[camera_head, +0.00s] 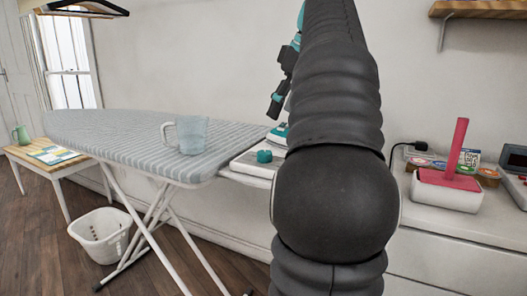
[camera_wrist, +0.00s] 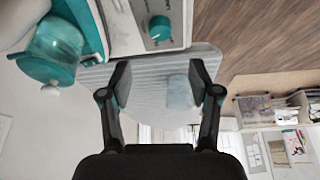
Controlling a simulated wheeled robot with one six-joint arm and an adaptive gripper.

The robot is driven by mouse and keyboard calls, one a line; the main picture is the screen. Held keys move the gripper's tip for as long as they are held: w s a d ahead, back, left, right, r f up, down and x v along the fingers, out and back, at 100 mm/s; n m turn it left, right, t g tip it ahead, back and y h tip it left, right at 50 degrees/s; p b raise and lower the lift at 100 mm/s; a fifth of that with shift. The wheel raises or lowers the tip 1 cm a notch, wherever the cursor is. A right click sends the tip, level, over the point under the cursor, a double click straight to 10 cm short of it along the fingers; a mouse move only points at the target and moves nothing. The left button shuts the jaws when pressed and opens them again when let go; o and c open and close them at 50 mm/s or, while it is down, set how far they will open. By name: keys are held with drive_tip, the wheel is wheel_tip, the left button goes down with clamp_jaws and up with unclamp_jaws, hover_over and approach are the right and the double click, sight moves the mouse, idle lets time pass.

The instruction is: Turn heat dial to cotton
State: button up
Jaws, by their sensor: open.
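The heat dial (camera_head: 264,156) is a small teal knob on the white iron station (camera_head: 244,166) at the right end of the ironing board. In the wrist view the dial (camera_wrist: 160,27) sits on a white panel near the top, with small markings around it that I cannot read. My gripper (camera_wrist: 160,82) is open with nothing between its fingers, and it is apart from the dial. In the head view my gripper (camera_head: 277,97) is above the station, partly hidden by my arm. Teal iron parts (camera_head: 279,132) show behind the dial, also cut off by my arm.
A clear mug (camera_head: 190,135) stands on the striped ironing board (camera_head: 110,137). A teal translucent tank (camera_wrist: 55,45) is close to the dial's left in the wrist view. A white box with a pink handle (camera_head: 455,160) is on the right counter. Air above the board is clear.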

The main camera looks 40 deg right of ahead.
sight(265, 152)
drive_tip(key=b+x, duration=0.2)
drive_tip(key=x, duration=0.9)
drive_tip(key=shift+w+a+f+b, duration=0.1)
drive_tip(key=shift+w+f+b, duration=0.1)
drive_tip(key=shift+b, duration=0.15)
drive_tip(key=shift+c, duration=0.2)
drive_tip(key=c, duration=1.1)
